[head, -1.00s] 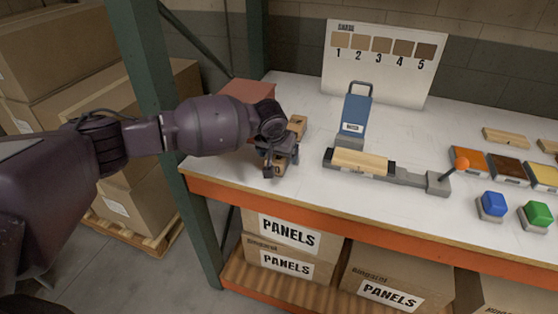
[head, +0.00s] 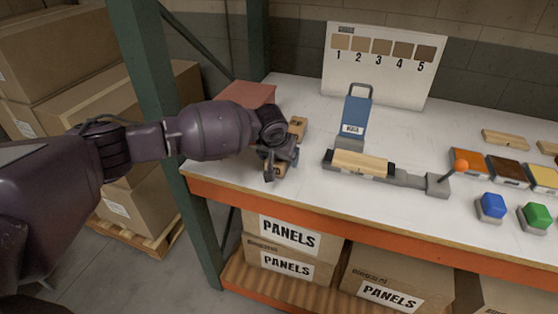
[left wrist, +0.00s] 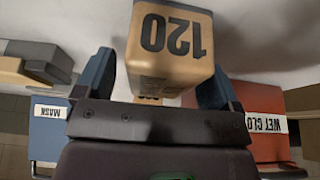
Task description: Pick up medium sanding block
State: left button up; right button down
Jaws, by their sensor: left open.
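A tan sanding block (left wrist: 173,45) marked 120 fills the upper middle of the left wrist view. My left gripper (left wrist: 158,78) is open, with one blue-grey finger on each side of this block. A gap shows beside the left finger; whether the right finger touches the block is unclear. In the head view my left gripper (head: 280,160) is low over the left end of the table and partly hides the blocks there. One tan block (head: 298,125) shows just behind it. My right gripper is out of view.
A red box (head: 247,94) stands behind my left wrist. A blue holder labelled MASK (head: 355,112) and a grey fixture (head: 408,177) with a wooden piece (head: 360,163) stand to the right. The table's orange front edge (head: 330,221) runs below. A green post (head: 150,90) stands close to my arm.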

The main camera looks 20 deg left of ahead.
pick_arm(q)
jog(key=shift+c, duration=0.3)
jog(key=c, duration=1)
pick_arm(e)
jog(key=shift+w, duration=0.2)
pick_arm(q)
jog(key=shift+o, duration=0.2)
